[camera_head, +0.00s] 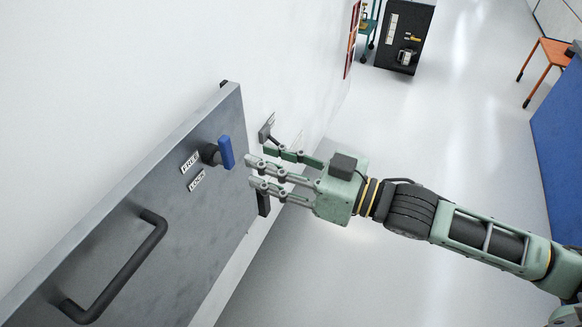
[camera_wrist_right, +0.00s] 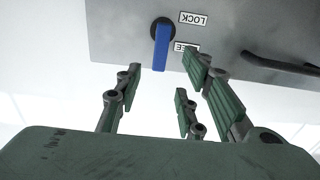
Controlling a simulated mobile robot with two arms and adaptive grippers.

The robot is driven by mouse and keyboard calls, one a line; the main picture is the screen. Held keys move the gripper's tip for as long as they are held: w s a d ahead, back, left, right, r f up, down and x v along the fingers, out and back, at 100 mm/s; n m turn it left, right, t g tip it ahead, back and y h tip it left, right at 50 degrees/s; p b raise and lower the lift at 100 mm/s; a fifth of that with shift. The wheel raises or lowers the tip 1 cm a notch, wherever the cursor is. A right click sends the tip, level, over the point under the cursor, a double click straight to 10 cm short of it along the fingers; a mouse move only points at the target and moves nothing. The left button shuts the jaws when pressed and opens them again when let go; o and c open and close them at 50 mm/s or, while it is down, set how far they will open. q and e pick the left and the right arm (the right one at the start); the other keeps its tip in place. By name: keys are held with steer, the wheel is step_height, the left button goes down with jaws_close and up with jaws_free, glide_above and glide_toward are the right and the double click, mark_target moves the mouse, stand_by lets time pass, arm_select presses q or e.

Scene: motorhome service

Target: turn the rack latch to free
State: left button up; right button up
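The rack latch has a blue handle (camera_head: 226,152) on a dark round hub, near the far end of a grey panel (camera_head: 120,205). My left gripper is not in view.
A black bar handle (camera_head: 118,268) stands out from the panel's near part. A dark cabinet (camera_head: 405,35), an orange table (camera_head: 552,55) and a blue unit (camera_head: 560,135) stand farther off. The floor between is clear.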

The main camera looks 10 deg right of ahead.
steer(key=shift+v, duration=2.05)
steer(key=shift+f, duration=0.1)
